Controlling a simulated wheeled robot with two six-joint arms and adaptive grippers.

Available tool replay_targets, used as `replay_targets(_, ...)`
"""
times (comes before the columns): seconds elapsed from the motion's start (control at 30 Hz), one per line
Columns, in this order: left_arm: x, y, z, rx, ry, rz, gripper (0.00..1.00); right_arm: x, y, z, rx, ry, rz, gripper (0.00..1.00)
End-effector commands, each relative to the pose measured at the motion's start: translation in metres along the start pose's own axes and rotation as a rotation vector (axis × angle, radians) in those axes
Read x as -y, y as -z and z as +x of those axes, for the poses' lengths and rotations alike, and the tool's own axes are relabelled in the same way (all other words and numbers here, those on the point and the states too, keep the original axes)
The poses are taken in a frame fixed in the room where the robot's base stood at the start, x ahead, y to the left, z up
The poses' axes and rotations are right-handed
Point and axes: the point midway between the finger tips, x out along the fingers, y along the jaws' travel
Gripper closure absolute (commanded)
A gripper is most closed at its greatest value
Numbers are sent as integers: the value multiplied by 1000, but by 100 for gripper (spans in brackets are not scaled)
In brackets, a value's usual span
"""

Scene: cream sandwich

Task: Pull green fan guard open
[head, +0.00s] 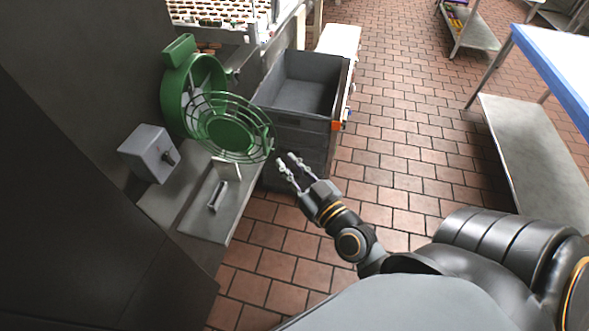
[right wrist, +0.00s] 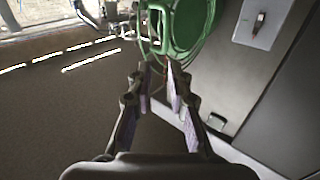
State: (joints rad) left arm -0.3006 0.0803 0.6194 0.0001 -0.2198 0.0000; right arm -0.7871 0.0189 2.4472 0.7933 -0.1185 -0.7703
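The green fan (head: 173,88) is mounted by the dark wall at left. Its round wire guard (head: 268,128), with a solid green disc in the middle, projects to the lower right of the fan body. I cannot tell how far the guard stands open. My right gripper (head: 286,160) is just right of and below the guard's right rim, with its fingers apart and nothing between them. In the right wrist view the fingertips (right wrist: 159,68) point at the green guard (right wrist: 213,14); I cannot tell whether they touch it. My left gripper is not in view.
A grey crate (head: 305,66) stands behind the guard. A grey box with a knob (head: 147,150) sits at left, beside a metal ledge (head: 212,225) with a handle-like bar (head: 217,195). A blue-edged table (head: 553,67) is at right. Tiled floor is free between.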

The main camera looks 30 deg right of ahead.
Motion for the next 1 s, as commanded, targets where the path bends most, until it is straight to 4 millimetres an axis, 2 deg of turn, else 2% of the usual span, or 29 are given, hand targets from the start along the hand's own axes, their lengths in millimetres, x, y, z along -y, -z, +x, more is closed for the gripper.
replay_targets(0.23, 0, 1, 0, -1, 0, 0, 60, -1, -1, -19, 4, -1, 1, 81)
replay_targets(0.83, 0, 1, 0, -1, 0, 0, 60, -1, -3, -20, 8, -2, 1, 81)
replay_targets(0.87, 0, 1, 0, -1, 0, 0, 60, -1, -7, -20, 14, -2, 1, 81)
replay_targets(0.93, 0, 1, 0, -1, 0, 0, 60, -2, -29, -18, 51, -1, -1, 81)
replay_targets(0.97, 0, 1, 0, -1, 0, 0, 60, -2, -45, -17, 77, -1, 0, 81)
replay_targets(1.0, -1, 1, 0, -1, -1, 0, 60, -4, -71, -16, 122, 0, -1, 81)
